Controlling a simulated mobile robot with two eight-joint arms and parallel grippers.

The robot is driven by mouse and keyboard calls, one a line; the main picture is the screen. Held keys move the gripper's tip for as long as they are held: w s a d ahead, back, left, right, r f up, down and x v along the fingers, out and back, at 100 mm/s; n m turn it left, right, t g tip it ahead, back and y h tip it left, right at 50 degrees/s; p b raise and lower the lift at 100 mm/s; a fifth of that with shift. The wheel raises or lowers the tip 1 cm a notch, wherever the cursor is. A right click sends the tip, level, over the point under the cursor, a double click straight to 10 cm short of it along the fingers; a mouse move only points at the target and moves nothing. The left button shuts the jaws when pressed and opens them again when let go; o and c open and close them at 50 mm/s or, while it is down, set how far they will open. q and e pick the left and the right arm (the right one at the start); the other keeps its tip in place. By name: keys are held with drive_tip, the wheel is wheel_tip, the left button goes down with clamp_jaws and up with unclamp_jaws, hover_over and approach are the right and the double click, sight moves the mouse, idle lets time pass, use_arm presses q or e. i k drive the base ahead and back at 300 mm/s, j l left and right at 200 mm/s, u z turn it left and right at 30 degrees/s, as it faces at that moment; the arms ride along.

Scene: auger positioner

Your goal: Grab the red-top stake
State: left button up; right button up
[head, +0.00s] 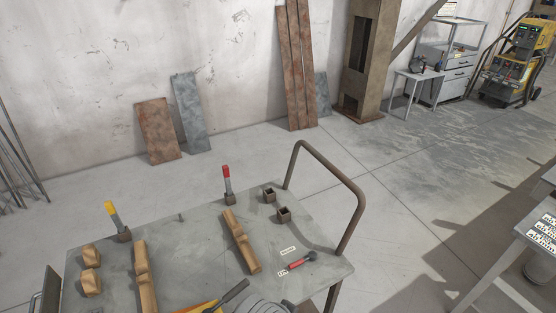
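The red-top stake (227,180) stands upright in a small dark square socket (230,200) near the back edge of the grey cart top (185,255). Its upper end is red and its shaft below is grey. A similar stake with a yellow top (112,216) leans slightly in another socket at the left of the cart. Nothing touches the red-top stake. I cannot make out either of my grippers in the head view.
Two empty square sockets (284,214) sit right of the red-top stake. Notched wooden beams (241,240) and wooden blocks (90,284) lie on the cart. A red-handled tool (298,261) lies near the right edge. A curved handle rail (352,191) rises at the right.

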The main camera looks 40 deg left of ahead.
sight(225, 168)
drive_tip(key=j+u, duration=0.15)
drive_tip(key=u, duration=0.25)
drive_tip(key=i+j+u, duration=0.1)
drive_tip(key=u, duration=0.75)
drive_tip(key=i+j+u, duration=0.1)
drive_tip(key=u, duration=0.35)
drive_tip(key=i+l+u, duration=0.2)
drive_tip(key=u, duration=0.25)
drive_tip(key=i+l+u, duration=0.1)
drive_tip(key=l+u, duration=0.35)
drive_tip(key=i+l+u, duration=0.1)
drive_tip(key=l+u, duration=0.35)
